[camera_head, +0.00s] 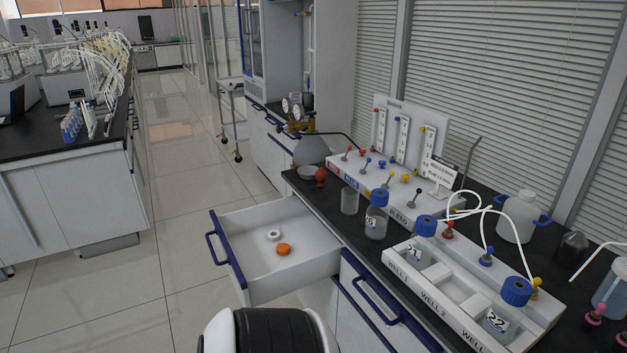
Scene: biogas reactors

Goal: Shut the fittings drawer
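The fittings drawer (257,222) is pulled well out from under the black-topped bench, to the left of the bench's front edge. It is a white, open-topped box with a dark blue handle (226,247) along its front. A white ring-shaped fitting (273,235) and an orange fitting (284,249) lie on its floor. A black and white part of my own arm shows at the bottom of the picture, in front of the drawer and the cabinet. No gripper fingers are in view.
The bench top (334,196) holds a white valve panel (376,180), bottles and a white rack (436,277) with blue-capped bottles. A closed drawer with a blue handle (372,303) is nearer me. The tiled floor (170,225) left of the open drawer is clear.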

